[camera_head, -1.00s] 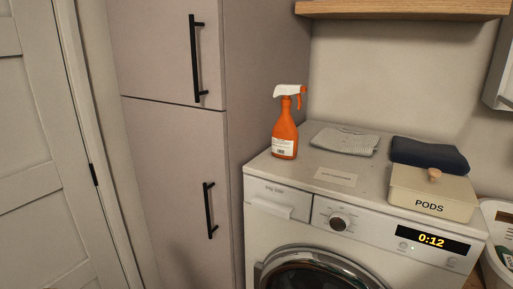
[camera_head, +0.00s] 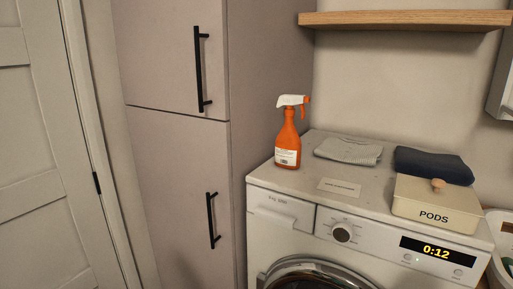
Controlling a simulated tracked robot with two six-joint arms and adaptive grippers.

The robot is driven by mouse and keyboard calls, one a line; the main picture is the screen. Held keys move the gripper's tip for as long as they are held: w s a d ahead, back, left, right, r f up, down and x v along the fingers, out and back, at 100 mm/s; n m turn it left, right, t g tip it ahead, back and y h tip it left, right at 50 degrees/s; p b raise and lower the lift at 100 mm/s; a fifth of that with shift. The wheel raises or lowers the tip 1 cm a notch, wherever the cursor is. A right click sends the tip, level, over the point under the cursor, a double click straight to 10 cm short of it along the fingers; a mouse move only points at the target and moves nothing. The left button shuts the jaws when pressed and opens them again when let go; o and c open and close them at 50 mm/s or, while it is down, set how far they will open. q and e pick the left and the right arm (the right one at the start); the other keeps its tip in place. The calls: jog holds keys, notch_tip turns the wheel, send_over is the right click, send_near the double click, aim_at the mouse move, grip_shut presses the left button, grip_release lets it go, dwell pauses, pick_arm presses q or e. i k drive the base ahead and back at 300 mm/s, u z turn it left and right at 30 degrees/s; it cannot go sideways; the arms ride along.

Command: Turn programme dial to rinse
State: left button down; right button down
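The display (camera_head: 437,250) shows 0:12 in yellow digits. Neither of my grippers shows in the head view.
On the machine's top stand an orange spray bottle (camera_head: 287,140), a grey folded cloth (camera_head: 348,150), a dark blue folded cloth (camera_head: 433,165), a flat label (camera_head: 339,188) and a PODS box (camera_head: 437,203). A tall cabinet (camera_head: 175,170) stands left. A wooden shelf (camera_head: 405,20) hangs above.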

aim_at(342, 232)
jog(key=z, duration=1.05)
jog(key=k, duration=1.05)
jog(key=u, duration=1.05)
jog(key=i, duration=1)
